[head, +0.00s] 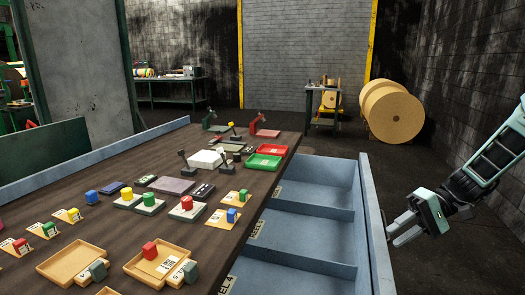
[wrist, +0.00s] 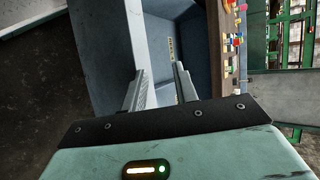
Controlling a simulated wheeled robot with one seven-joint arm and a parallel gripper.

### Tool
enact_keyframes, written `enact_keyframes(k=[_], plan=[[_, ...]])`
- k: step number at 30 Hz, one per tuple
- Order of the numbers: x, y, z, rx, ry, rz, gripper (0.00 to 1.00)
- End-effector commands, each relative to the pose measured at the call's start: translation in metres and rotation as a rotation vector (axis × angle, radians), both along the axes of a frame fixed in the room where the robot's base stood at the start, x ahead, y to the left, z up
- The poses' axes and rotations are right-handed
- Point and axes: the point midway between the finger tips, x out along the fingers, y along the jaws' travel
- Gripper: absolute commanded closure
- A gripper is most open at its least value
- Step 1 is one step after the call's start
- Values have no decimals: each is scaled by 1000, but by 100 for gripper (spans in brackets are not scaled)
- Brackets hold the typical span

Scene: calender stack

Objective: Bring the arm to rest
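My gripper (head: 398,231) is at the right of the head view, outside the right wall of the open blue-grey drawer (head: 375,230). Its two fingers are spread apart with nothing between them. In the wrist view, my gripper (wrist: 158,85) shows the same two parted fingers, with the drawer (wrist: 160,35) beyond them. My arm comes in from the right edge of the head view.
The wooden table (head: 210,150) left of the drawer bears coloured blocks, trays and a green tray (head: 263,162). A large cardboard roll (head: 392,112) and a small stand (head: 325,100) are at the back. The dark floor around my gripper looks clear.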

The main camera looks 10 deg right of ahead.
Motion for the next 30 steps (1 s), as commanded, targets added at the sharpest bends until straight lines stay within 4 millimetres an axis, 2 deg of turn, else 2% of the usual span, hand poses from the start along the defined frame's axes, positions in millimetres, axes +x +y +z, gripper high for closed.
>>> enact_keyframes(k=[1,6,9,15,21,30], plan=[[-1,28,-2,-51,17,70,71],[-22,111,-5,-254,64,272,71],[-43,155,-8,-387,55,384,71],[-96,222,-15,-638,-49,572,71],[-144,259,-21,-801,-210,687,71],[-188,281,-27,-898,-410,770,71]])
